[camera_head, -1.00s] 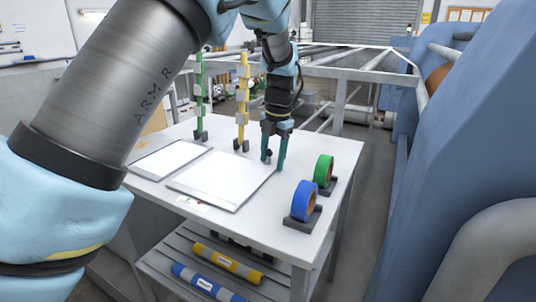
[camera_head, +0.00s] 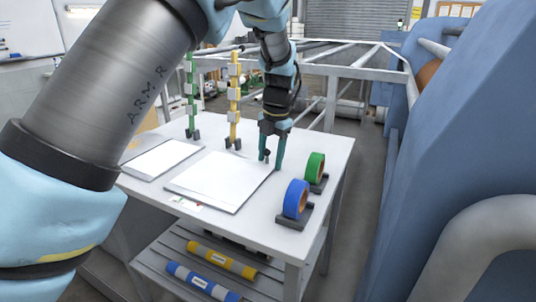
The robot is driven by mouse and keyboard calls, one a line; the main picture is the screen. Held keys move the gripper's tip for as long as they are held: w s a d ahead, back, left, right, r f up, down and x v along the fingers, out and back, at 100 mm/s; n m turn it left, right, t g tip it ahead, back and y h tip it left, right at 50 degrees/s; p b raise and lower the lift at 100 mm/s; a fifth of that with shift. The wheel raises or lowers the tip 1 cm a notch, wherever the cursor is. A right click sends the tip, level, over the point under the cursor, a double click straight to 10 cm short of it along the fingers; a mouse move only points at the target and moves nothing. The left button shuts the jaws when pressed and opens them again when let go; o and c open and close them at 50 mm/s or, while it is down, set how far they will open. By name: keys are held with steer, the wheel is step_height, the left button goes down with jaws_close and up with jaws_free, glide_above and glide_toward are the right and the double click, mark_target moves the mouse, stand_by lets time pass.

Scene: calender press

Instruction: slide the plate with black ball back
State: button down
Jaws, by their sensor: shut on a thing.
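A white plate (camera_head: 215,182) lies flat on the white table, in the middle of its top. A small black ball (camera_head: 267,155) shows at the plate's far right corner. My gripper (camera_head: 271,160) points down at that corner, with its teal fingers either side of the ball. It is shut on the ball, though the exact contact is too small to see. A second white plate (camera_head: 161,158) lies to the left, and no ball shows on it.
Blue (camera_head: 296,199) and green (camera_head: 315,166) rolls stand in dark holders at the table's right (camera_head: 335,150). Green (camera_head: 191,100) and yellow (camera_head: 234,100) posts stand at the back left. The blue press (camera_head: 450,150) rises at the right, across a floor gap.

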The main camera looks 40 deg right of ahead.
steer(key=shift+d, duration=0.1)
steer(key=shift+c, duration=0.5)
jaws_free()
step_height(320, 180, up, 11)
steer(key=s+b, duration=0.1)
steer(key=b, duration=0.1)
steer(key=m, duration=1)
glide_above(175, 179)
steer(key=shift+g+h, duration=0.3)
step_height(175, 179, down, 6)
steer(key=shift+f, duration=0.1)
steer(key=s+a+f+m, duration=0.2)
steer(key=s+a+m, duration=0.1)
steer(key=a, duration=0.4)
steer(key=s+a+f+m, duration=0.1)
steer(key=s+a+m, duration=0.2)
steer(key=a+m, duration=0.2)
steer(key=s+a+f+m, duration=0.2)
steer(key=s+a+m, duration=0.1)
steer(key=a, duration=0.6)
steer(key=shift+s+a+f+m+t, duration=0.3)
steer(key=shift+m+t, duration=0.1)
steer(key=shift+m, duration=0.4)
